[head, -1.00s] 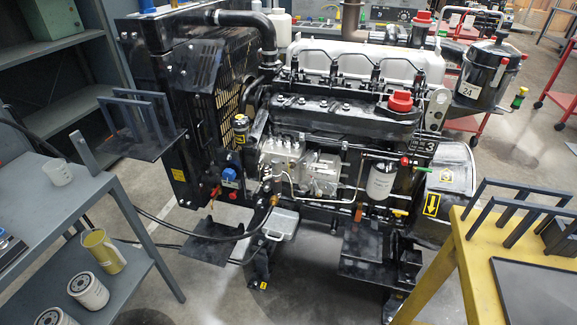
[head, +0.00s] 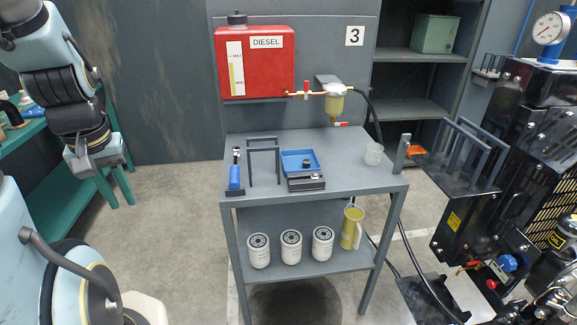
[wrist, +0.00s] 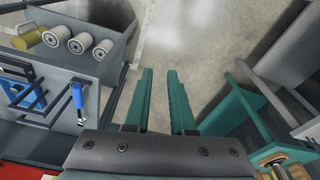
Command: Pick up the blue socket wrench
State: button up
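The blue socket wrench (head: 235,172) is at the left end of the grey table's top (head: 350,180), with its blue handle toward the front edge. In the wrist view the wrench (wrist: 78,98) is left of my fingers, clearly apart from them. My gripper (head: 97,160) hangs at the left of the head view, away from the table and over the floor side. In the wrist view my gripper (wrist: 160,75) shows two teal fingers spread apart with nothing between them.
Beside the wrench stand a dark frame rack (head: 264,151) and a blue tray (head: 313,153). A red diesel tank (head: 270,80) hangs behind. A teal bench (head: 60,185) is at left; the engine (head: 520,150) is at right.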

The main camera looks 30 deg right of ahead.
aim_at(233, 183)
jog(key=i+j+z, duration=0.1)
jog(key=z, duration=0.4)
jog(key=i+j+z, duration=0.1)
jog(key=z, duration=0.35)
jog(key=i+j+z, duration=0.15)
jog(key=j, duration=0.25)
jog(key=i+j+z, duration=0.2)
jog(key=j, duration=0.15)
jog(key=i+j+z, duration=0.15)
jog(key=j, duration=0.3)
jog(key=j+z, duration=0.2)
jog(key=j, duration=0.2)
jog(key=i+j, duration=0.2)
jog(key=j, duration=0.15)
jog(key=i+j, duration=0.45)
jog(key=j, duration=0.25)
